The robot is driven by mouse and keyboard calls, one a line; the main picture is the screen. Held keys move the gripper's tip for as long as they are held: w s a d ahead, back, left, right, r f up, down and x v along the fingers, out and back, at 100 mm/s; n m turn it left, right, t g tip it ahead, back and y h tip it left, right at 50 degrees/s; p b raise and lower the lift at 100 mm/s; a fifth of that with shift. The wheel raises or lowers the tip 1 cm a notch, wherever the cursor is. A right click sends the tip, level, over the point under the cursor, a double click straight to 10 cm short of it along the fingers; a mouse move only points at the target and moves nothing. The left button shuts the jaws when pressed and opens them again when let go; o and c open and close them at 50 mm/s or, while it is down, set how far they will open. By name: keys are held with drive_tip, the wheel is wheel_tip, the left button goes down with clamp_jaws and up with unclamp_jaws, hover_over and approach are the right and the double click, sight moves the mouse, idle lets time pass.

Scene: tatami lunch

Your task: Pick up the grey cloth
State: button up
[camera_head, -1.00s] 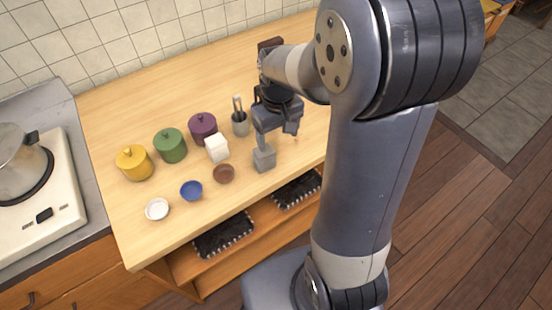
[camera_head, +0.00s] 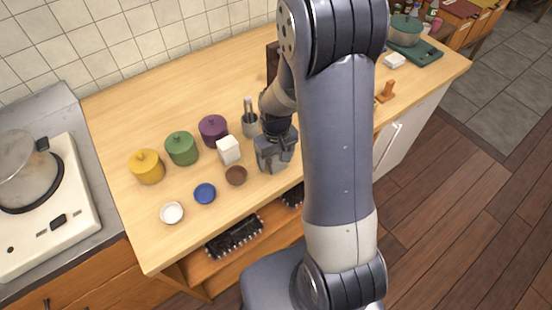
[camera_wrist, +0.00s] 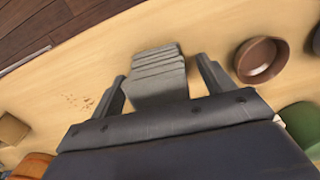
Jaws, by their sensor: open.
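The grey cloth (camera_wrist: 158,76) is a folded stack lying on the wooden counter. In the wrist view it lies between the two fingers of my gripper (camera_wrist: 161,72), with a gap on each side. My gripper is open and holds nothing. In the head view my gripper (camera_head: 275,158) is low over the counter, right of the brown bowl. There I cannot tell the cloth apart from the gripper in front of it.
Near my gripper are a brown bowl (camera_head: 236,176), a white block (camera_head: 229,150) and a utensil holder (camera_head: 250,125). Purple (camera_head: 213,130), green (camera_head: 182,149) and yellow (camera_head: 147,167) lidded pots, a blue dish (camera_head: 205,193) and a white dish (camera_head: 172,213) stand left.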

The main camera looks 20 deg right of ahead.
drive_tip(key=shift+c, duration=0.5)
drive_tip(key=c, duration=1)
drive_tip(key=shift+o, duration=0.2)
wheel_tip(320, 180, up, 10)
drive_tip(key=shift+r+b, duration=0.1)
drive_tip(key=shift+b, duration=0.35)
drive_tip(key=o, duration=0.5)
drive_tip(key=c, duration=0.4)
